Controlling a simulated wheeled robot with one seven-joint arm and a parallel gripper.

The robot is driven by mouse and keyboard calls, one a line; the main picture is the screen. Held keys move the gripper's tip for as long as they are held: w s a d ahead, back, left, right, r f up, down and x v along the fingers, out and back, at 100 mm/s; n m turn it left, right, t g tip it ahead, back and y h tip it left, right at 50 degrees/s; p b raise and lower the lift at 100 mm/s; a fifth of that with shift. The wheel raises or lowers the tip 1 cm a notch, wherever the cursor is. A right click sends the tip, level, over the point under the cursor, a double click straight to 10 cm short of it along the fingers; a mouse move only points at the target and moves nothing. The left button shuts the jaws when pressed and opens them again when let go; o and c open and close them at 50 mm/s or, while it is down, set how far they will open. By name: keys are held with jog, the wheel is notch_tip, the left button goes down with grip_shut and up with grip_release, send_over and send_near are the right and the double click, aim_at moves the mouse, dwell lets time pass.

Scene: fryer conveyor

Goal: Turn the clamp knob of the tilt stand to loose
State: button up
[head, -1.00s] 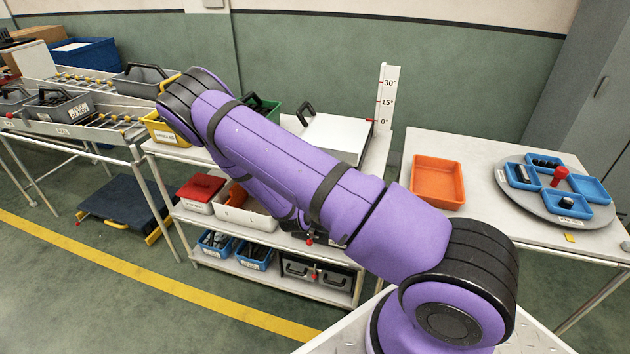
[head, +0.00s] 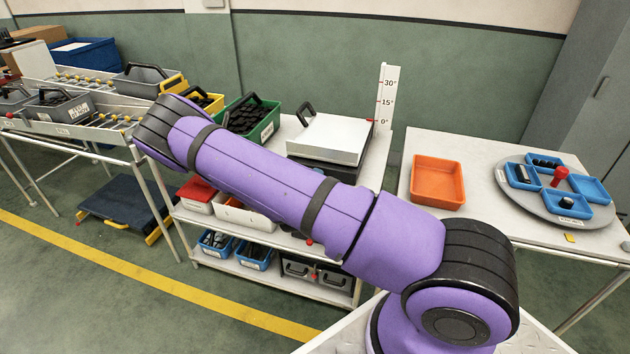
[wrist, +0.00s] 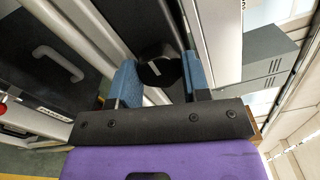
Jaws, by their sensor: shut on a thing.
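The tilt stand (head: 330,138) has a pale flat top with a black handle at its far left. It stands on the middle cart beside an upright angle scale (head: 387,95), whose red pointer is at 0°. The top looks level. In the wrist view, the clamp knob (wrist: 160,70) is round and black with a short white line on its face. My gripper (wrist: 162,78) has its blue fingers on either side of the knob and is shut on it. My arm hides the knob and my gripper in the head view.
A green crate (head: 236,136) of dark pieces stands left of the tilt stand. An orange tray (head: 437,203) and a round turntable (head: 505,187) with blue trays are on the right table. Red and white bins fill the cart's shelf below my arm.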

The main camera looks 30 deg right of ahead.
dwell(0.4)
jog(key=o, duration=0.9)
jog(key=shift+o, duration=0.2)
jog(key=v, duration=1.1)
